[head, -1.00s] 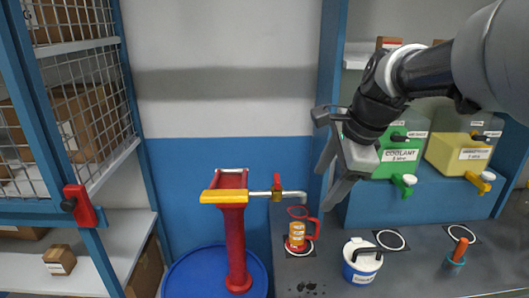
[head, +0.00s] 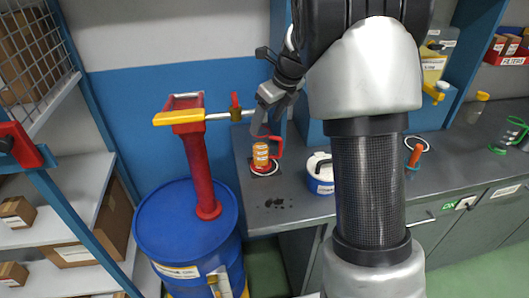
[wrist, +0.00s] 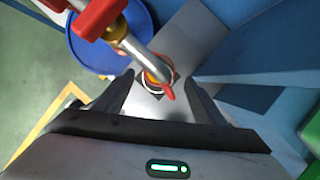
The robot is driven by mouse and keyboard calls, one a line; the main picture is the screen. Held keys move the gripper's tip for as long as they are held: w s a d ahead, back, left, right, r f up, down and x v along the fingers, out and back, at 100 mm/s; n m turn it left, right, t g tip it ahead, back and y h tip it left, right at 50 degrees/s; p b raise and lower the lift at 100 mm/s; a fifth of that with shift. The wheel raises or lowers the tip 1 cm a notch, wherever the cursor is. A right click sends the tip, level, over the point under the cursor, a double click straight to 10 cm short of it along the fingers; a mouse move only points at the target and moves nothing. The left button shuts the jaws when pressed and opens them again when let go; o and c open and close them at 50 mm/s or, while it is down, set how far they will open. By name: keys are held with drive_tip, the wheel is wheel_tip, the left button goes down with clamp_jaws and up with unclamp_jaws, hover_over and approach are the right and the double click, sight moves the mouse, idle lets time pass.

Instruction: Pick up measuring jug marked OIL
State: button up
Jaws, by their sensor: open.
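An orange jug (head: 261,157) with a red handle and a pale label stands upright on a white-ringed black pad on the grey counter; the label is too small to read. The spout of a red hand pump (head: 196,165) reaches out close above it. My gripper (head: 265,122) is open and empty, above the jug and near the spout. In the wrist view, the jug (wrist: 158,86) shows between the two spread fingers, partly hidden by the spout (wrist: 140,52) crossing over it.
The pump stands on a blue drum (head: 160,225) left of the counter (head: 262,212). A white-and-blue tub (head: 319,183) is right of the jug. An orange-handled tool (head: 414,156) stands farther right. My arm hides part of the counter.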

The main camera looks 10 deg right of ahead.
sight(261, 133)
drive_tip(key=shift+x, duration=3.4)
drive_tip(key=shift+s, duration=0.1)
clamp_jaws()
